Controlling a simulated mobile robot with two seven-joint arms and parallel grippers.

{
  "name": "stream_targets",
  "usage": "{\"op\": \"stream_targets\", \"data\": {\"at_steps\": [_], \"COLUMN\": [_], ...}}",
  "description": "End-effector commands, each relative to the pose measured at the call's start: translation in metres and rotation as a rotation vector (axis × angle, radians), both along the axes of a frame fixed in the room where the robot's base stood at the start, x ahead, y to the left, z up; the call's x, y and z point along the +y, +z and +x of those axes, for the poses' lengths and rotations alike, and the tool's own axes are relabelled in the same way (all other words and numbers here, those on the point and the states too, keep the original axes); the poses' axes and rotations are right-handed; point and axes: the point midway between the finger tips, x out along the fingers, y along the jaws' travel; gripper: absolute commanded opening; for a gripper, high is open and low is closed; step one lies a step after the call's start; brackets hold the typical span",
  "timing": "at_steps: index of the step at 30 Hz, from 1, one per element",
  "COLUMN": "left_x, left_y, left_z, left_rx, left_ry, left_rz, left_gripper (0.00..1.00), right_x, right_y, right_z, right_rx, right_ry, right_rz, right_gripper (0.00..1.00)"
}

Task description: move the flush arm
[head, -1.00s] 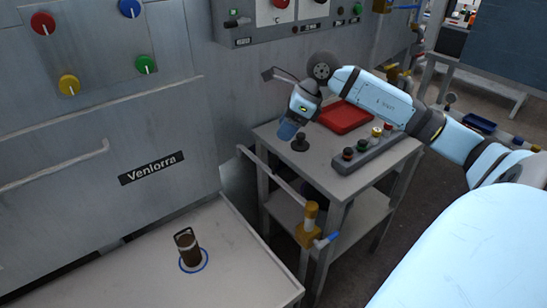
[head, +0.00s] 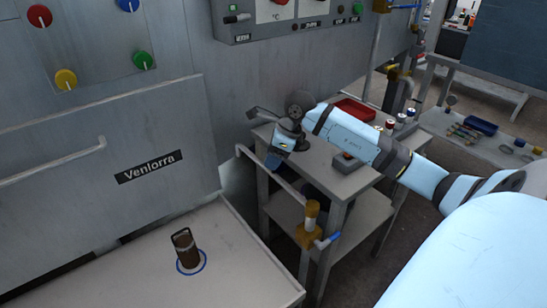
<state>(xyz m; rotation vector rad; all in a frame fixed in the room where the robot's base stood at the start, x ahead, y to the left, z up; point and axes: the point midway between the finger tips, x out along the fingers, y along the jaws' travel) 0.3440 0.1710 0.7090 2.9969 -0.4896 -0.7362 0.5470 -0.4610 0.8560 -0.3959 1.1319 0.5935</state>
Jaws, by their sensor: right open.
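My right gripper (head: 272,161) points down just above and behind the pipe's left part, over the cart's left edge. It is open and holds nothing that I can see. Its fingertips are small and dark, and I cannot tell whether they touch the pipe. My left gripper is out of view.
A pale bench (head: 110,262) at front left holds a brown cylinder (head: 186,247) in a blue ring. The Venlorra machine (head: 100,120) closes off the left.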

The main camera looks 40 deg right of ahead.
Motion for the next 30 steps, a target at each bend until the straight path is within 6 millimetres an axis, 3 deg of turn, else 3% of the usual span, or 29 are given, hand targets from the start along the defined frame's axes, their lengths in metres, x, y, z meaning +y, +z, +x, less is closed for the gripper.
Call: {"op": "stream_targets", "data": {"at_steps": [10,17,30], "left_x": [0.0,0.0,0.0], "left_y": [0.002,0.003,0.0], "left_z": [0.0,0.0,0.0], "left_rx": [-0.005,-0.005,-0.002], "left_ry": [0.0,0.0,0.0], "left_rz": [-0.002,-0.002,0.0], "left_gripper": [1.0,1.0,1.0], "right_x": [0.001,0.001,0.013], "right_y": [-0.003,-0.003,-0.003], "right_z": [0.001,0.001,0.002], "right_rx": [-0.001,-0.001,-0.002], "right_ry": [0.001,0.001,0.075], "right_rz": [-0.001,-0.001,-0.001], "right_gripper": [0.51,0.0,0.0]}}
